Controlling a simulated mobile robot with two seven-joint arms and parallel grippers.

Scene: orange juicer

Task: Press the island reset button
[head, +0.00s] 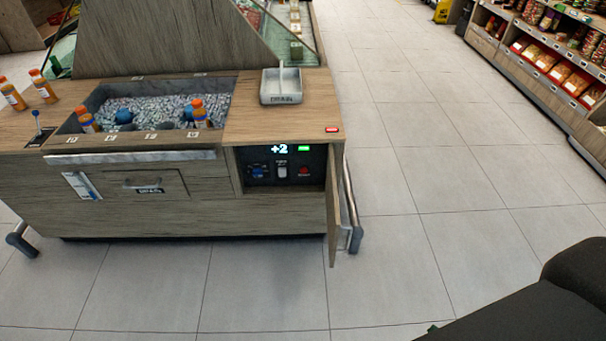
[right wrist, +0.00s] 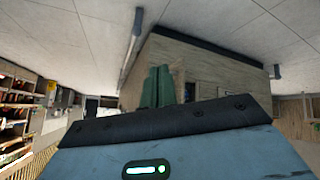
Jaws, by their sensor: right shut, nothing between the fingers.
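The wooden island (head: 280,213) stands at the left and middle of the head view. Its right end has an open compartment with a dark control panel (head: 262,163), a "+2" display, a green light (head: 303,148), a pale switch (head: 282,171) and a red button (head: 304,171) with a label too small to read. My right gripper's green fingers (right wrist: 158,88) are shut and empty, apart from the island, which shows upside down (right wrist: 195,55) in the right wrist view. My left gripper is not in view.
The compartment's door (head: 334,208) hangs open toward me, beside a metal rail (head: 352,205). A small red light (head: 332,129) and a grey tray (head: 281,86) are on the island top. Orange bottles stand in and beside the ice bin. Shelves (head: 545,62) line the right; the floor between is clear.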

